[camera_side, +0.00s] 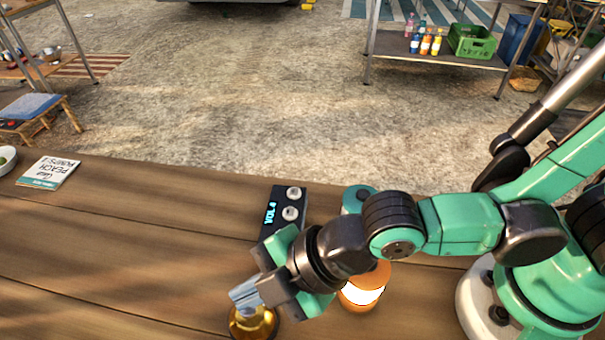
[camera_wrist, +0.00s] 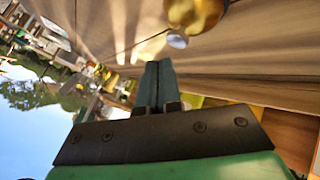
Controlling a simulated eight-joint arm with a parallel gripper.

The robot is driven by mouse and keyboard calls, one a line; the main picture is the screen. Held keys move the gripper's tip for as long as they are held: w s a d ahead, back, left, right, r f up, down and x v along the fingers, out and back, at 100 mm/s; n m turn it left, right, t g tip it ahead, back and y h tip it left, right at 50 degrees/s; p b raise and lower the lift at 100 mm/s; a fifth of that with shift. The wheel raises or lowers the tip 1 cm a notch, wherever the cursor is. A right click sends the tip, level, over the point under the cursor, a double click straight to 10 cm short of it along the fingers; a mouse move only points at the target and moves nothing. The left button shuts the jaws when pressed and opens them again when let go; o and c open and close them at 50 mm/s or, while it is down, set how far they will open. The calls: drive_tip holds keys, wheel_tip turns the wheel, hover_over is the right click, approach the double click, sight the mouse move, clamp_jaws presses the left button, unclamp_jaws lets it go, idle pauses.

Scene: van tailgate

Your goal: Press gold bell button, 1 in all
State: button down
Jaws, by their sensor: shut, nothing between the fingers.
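The gold bell (camera_side: 253,325) stands on the wooden table at the bottom of the side view, its top partly hidden by my gripper. In the wrist view the gold bell (camera_wrist: 203,14) shows at the top edge, with its small silver button (camera_wrist: 177,39) towards my fingertips. My gripper (camera_side: 243,293) is shut and empty, pointing down just over the bell. In the wrist view my gripper (camera_wrist: 157,66) has its fingers together, close to the button with a small gap in the picture. I cannot tell for sure whether they touch.
A black box (camera_side: 268,226) with two knobs and a "VOL 4" display stands behind my gripper. A booklet (camera_side: 50,172) and white bowl (camera_side: 6,161) lie far left. The table's left middle is clear.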

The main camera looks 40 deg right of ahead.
drive_tip(key=shift+f, duration=0.1)
idle(0.7)
drive_tip(key=shift+f, duration=0.35)
drive_tip(key=shift+r, duration=0.1)
idle(0.4)
drive_tip(key=shift+r, duration=0.35)
drive_tip(key=shift+r, duration=0.1)
drive_tip(key=shift+r, duration=2.4)
